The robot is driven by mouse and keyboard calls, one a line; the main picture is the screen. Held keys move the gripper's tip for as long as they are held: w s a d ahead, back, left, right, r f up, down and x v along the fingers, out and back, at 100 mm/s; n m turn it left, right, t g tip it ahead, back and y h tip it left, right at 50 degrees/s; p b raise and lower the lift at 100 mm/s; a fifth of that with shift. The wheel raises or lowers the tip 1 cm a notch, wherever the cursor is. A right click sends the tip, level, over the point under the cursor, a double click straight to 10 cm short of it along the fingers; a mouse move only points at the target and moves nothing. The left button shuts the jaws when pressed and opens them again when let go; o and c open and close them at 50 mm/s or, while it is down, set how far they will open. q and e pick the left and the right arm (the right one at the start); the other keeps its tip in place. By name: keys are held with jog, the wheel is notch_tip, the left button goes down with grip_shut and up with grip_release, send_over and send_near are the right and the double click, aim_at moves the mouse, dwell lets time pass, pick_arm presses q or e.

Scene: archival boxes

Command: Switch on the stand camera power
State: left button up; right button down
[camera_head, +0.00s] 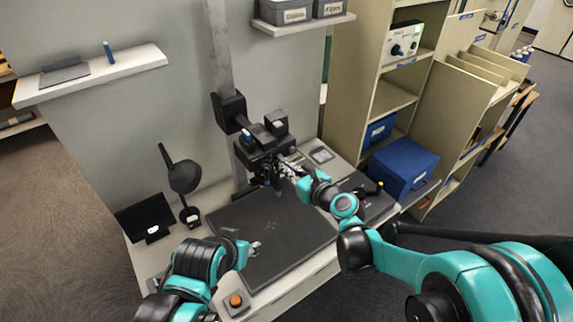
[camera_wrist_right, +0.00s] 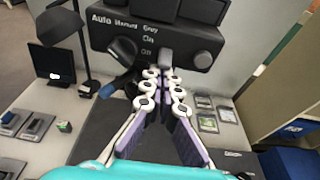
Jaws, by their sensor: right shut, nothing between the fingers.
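The stand camera (camera_head: 262,158) is a black unit on a grey upright column above the dark copy board (camera_head: 275,238). Its front panel (camera_wrist_right: 150,40) shows in the right wrist view, with the words Auto, Manual, Grey, On and Off. A small grey switch lever (camera_wrist_right: 166,60) sits beside the word Off. My right gripper (camera_head: 287,166) is shut and empty, its fingertips (camera_wrist_right: 164,76) just below the lever; I cannot tell whether they touch it. My left gripper (camera_head: 256,249) is low over the front of the board; its finger opening is too small to judge.
A black lamp (camera_head: 184,176) and small monitor (camera_head: 146,220) stand at the left. An orange button (camera_head: 236,301) is at the front edge. Shelves (camera_head: 395,98) with a blue box (camera_head: 403,166) stand at the right. The board's middle is clear.

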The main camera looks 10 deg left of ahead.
aim_at(282, 159)
jog(key=shift+d+r+g+h+p, duration=0.1)
jog(key=shift+r+g+h+p, duration=0.9)
jog(key=shift+r+p, duration=1.1)
pick_arm(q)
notch_tip(282, 159, up, 6)
jog(key=shift+f+p, duration=0.2)
jog(key=shift+p, duration=0.2)
pick_arm(e)
jog(key=shift+s+f, duration=0.1)
jog(key=shift+f, duration=0.35)
pick_arm(q)
jog(key=shift+f, duration=0.1)
pick_arm(e)
jog(key=shift+f, duration=0.1)
